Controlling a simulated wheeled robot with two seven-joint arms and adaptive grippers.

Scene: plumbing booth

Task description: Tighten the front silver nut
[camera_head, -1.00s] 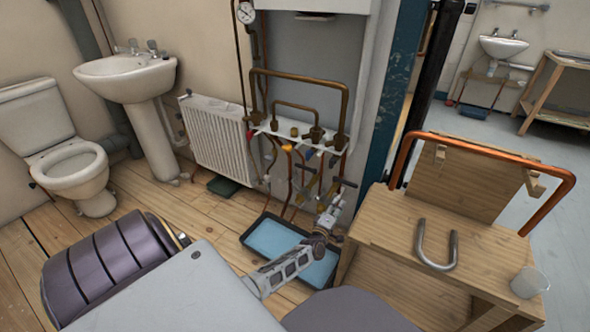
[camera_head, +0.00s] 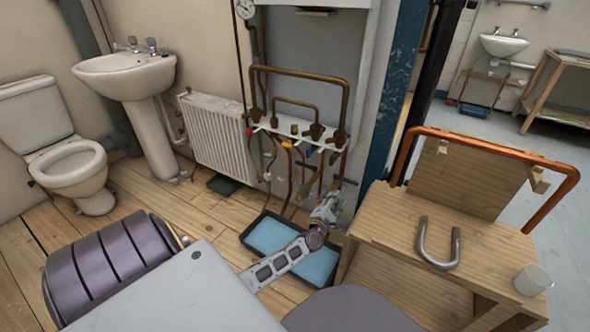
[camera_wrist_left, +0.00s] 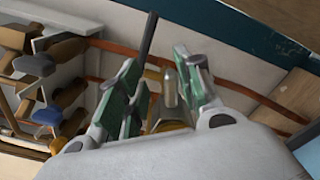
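My left gripper (camera_head: 327,208) is low in front of the pipework, above the right end of the blue tray. In the left wrist view its two green-padded fingers (camera_wrist_left: 163,92) stand apart. A small silver, rounded fitting (camera_wrist_left: 169,88) shows between them over a brass-coloured part (camera_wrist_left: 170,112); it may be the front silver nut. Gaps show beside it, and I cannot tell whether a finger touches it. In the head view the nut is too small or hidden behind the gripper to make out. My right gripper is not in view.
Copper pipes and valves (camera_head: 314,132) are close behind the gripper. A blue tray (camera_head: 262,238) lies on the floor below. A wooden bench (camera_head: 385,222) with a grey U-shaped pipe (camera_head: 455,250) and a cup (camera_head: 533,280) stands at right. A radiator (camera_head: 212,140) is at left.

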